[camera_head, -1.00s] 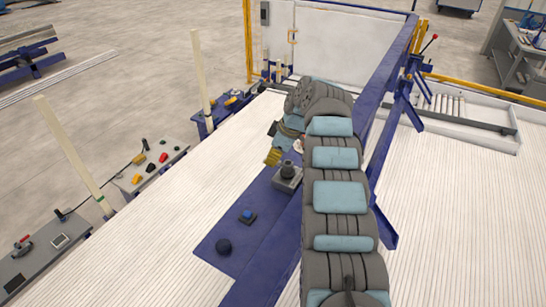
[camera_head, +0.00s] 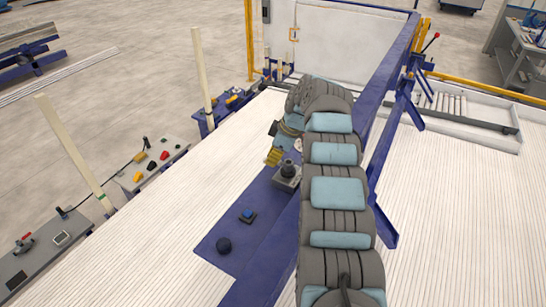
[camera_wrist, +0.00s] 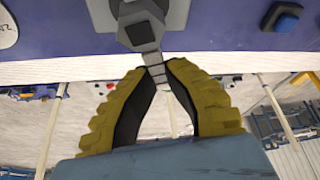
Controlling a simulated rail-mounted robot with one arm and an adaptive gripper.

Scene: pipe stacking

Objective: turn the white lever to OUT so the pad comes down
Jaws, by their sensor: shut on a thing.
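My gripper (camera_head: 274,155), with yellow ribbed fingers, reaches over the blue beam beside the control box. In the wrist view, its fingertips (camera_wrist: 168,68) are closed around the end of a short, pale grey lever (camera_wrist: 150,48). The lever comes out of a dark hexagonal hub on a grey block (camera_wrist: 174,14); it looks grey here, not clearly white. No OUT mark is readable, and I cannot tell the lever's setting. The pad cannot be made out. In the head view, my arm and gripper hide the lever.
A black knob on a grey box (camera_head: 288,173) stands close to my gripper. A blue button (camera_head: 248,215), also in the wrist view (camera_wrist: 284,17), and a dark round knob (camera_head: 224,245) sit on the blue beam (camera_head: 240,260). A blue post frame (camera_head: 392,95) stands right of my arm.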

